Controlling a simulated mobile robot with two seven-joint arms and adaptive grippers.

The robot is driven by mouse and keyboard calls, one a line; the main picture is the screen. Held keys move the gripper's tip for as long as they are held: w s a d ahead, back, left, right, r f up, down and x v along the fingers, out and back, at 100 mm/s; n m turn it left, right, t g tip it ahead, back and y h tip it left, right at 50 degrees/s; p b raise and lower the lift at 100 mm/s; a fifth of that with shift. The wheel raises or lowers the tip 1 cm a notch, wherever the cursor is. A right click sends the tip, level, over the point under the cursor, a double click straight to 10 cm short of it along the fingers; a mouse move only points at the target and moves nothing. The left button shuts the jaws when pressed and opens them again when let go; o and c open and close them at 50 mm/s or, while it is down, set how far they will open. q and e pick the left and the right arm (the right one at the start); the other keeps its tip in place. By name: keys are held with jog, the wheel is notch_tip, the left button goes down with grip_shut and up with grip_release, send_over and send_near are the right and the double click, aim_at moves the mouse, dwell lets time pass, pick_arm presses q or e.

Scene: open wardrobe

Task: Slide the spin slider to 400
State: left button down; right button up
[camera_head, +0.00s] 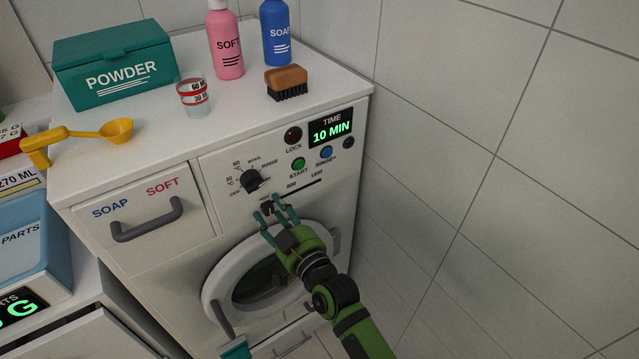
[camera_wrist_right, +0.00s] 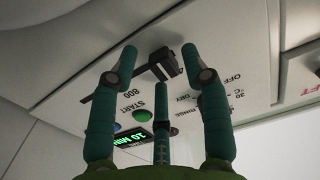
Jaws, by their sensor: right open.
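The spin slider's black knob (camera_head: 266,208) is at the lower left of the washing machine's control panel, at the left part of its slot. The labels 800 and 1200 show to its right; no 400 label is readable. My right gripper (camera_head: 273,207) is open, with its teal fingers around or just in front of the knob. In the right wrist view the knob (camera_wrist_right: 165,63) appears between the spread fingertips of my right gripper (camera_wrist_right: 160,62), with the slot running off to the left. Contact cannot be told. My left gripper cannot be made out.
A dial (camera_head: 252,180), a green start button (camera_head: 298,164) and a blue button (camera_head: 326,152) are close above the slider. A drawer handle (camera_head: 147,222) juts out at left. The tiled wall (camera_head: 470,150) stands right.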

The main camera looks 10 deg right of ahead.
jog(key=shift+p+v, duration=0.75)
jog(key=shift+v, duration=0.5)
jog(key=p+v, duration=0.2)
jog(key=v, duration=0.2)
jog(key=shift+s+d+r, duration=0.1)
jog(key=shift+s, duration=0.15)
jog(key=s+d+f+g+h, duration=0.15)
jog(key=s+f, duration=0.25)
jog(key=f, duration=0.6)
jog(key=s+d+f+g+h, duration=0.1)
jog(key=s+d+f+g, duration=0.15)
jog(key=f, duration=0.65)
jog(key=s+d+f+g+h, duration=0.1)
jog(key=s+d+f+g, duration=0.2)
jog(key=f, duration=0.7)
jog(key=s+d+f+g+h, duration=0.1)
jog(key=s+d+f+g, duration=0.2)
jog(key=s, duration=0.7)
jog(key=s+d+f+m+g, duration=0.1)
jog(key=s+d+f+g, duration=0.2)
jog(key=s+f, duration=0.5)
jog(key=s+d+f+g+h, duration=0.1)
jog(key=s+d+f+g, duration=0.2)
jog(key=s, duration=1)
notch_tip(320, 180, down, 4)
jog(key=shift+d+r+m+h, duration=0.25)
jog(key=shift+d+m+h, duration=0.1)
jog(key=shift+d, duration=0.1)
